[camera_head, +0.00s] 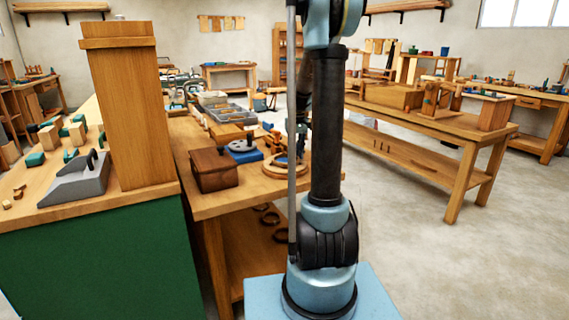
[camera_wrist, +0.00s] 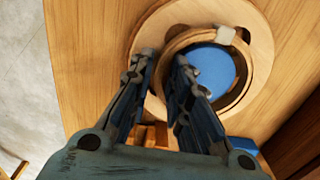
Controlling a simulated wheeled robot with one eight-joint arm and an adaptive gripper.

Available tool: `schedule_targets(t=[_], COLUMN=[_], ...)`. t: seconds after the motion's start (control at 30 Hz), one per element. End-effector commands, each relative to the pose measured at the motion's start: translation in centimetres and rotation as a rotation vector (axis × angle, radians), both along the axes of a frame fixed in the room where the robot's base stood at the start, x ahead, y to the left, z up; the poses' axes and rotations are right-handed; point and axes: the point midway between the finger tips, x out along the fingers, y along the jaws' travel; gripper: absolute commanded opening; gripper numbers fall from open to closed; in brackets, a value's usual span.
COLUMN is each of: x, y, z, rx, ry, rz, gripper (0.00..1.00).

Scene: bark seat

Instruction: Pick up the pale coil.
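The pale coil (camera_wrist: 258,38) lies flat on a wooden tabletop in the wrist view, a light wooden round with a raised inner ring and a small pale tab. A blue surface (camera_wrist: 212,70) shows inside the ring. In the head view the coil (camera_head: 273,171) lies near the table's right edge, partly hidden by my arm. My gripper (camera_wrist: 162,62) is over the coil's left part in the wrist view, its two fingers apart with a gap between them. Nothing shows held. Whether the fingertips touch the coil cannot be told.
A dark wooden box (camera_head: 213,170) and a blue block with a grey round part (camera_head: 243,150) stand left of the coil. A tall wooden cabinet (camera_head: 130,115) rises further left. Dark rings (camera_head: 268,216) lie on the lower shelf. Open floor (camera_head: 400,235) lies right.

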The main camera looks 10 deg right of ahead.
Motion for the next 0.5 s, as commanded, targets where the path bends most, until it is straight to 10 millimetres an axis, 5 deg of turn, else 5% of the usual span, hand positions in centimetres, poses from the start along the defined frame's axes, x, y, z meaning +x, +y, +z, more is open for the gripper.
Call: schedule_targets(t=[0.5], x=[0.0], y=[0.0], z=[1.3], rx=[0.000], ry=[0.000], rz=[0.000], gripper=[0.00])
